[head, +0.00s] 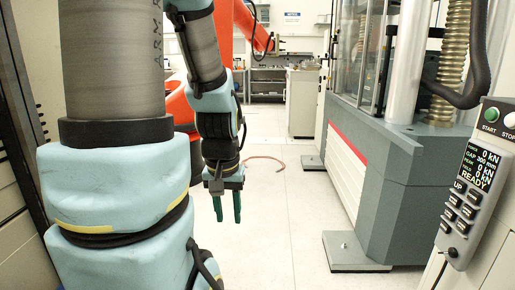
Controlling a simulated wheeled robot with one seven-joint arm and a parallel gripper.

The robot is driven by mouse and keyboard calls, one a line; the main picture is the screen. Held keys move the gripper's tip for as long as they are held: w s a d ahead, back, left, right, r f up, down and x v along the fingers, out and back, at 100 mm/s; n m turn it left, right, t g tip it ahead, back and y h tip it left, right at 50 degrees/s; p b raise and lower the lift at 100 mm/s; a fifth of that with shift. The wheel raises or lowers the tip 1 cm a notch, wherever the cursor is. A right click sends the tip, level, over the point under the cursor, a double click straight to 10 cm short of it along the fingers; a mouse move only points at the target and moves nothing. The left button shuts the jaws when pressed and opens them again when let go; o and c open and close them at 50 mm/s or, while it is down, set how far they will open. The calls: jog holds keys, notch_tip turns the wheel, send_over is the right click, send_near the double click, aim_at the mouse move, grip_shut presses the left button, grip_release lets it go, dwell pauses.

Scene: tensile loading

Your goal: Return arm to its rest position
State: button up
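My arm hangs down in the left half of the head view, with light blue padding and dark joints. My gripper (227,208) is at its lower end, with two green fingers pointing down. A gap shows between the fingers, and I see nothing held in it. The gripper hangs in front of open pale floor, clear of the machine on the right.
A grey testing machine (405,190) with metal columns stands at the right. Its control panel (472,185) reads READY. An orange robot arm (232,25) stands behind my arm. A reddish ring-shaped cable (265,158) lies on the floor (270,240). Benches and cabinets line the back.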

notch_tip(320, 180, up, 17)
jog(key=p, duration=1.4)
